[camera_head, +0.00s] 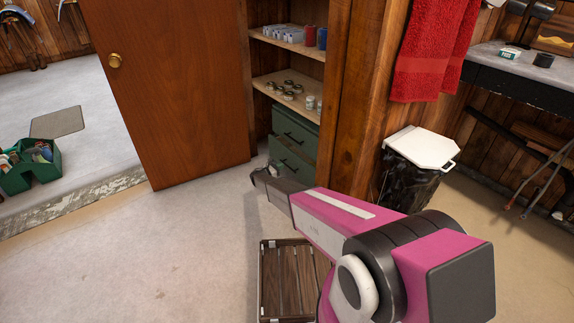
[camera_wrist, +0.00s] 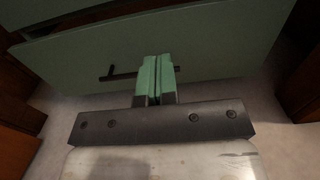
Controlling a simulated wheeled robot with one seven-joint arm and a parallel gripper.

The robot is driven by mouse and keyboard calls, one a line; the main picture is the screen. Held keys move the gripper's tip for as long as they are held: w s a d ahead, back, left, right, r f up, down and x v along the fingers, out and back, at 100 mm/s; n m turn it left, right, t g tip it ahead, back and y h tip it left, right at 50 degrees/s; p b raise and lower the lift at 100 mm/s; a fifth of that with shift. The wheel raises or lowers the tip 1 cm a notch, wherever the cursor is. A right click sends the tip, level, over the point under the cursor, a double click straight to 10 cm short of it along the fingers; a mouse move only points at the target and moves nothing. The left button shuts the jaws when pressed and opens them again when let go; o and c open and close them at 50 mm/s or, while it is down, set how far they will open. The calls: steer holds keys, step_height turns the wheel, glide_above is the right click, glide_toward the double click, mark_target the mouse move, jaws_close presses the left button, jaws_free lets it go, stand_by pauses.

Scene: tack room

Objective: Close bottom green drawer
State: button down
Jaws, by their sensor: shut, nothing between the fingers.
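The bottom green drawer (camera_head: 291,158) is low in the cupboard, under another green drawer (camera_head: 296,131). In the wrist view the bottom drawer's front (camera_wrist: 215,50) fills the upper part. A dark gap along its top edge shows it stands partly out. Its black bar handle (camera_wrist: 118,75) runs across the front. My gripper (camera_wrist: 158,62) is shut and empty, its pale green fingertips together in front of the drawer, overlapping the handle. I cannot tell whether they touch it. In the head view my gripper (camera_head: 262,177) is low by the drawer, its tips hard to make out.
A brown cupboard door (camera_head: 170,90) stands open at left. A wooden post (camera_head: 352,100) borders the cupboard at right, with a white-lidded bin (camera_head: 420,150) beyond. A slatted wooden crate (camera_head: 290,275) lies on the floor under my arm.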

steer(key=v, duration=0.2)
glide_toward(306, 164)
steer(key=x, duration=0.7)
steer(key=shift+s+d, duration=0.1)
steer(key=shift+d, duration=0.3)
steer(key=shift+x, duration=2.3)
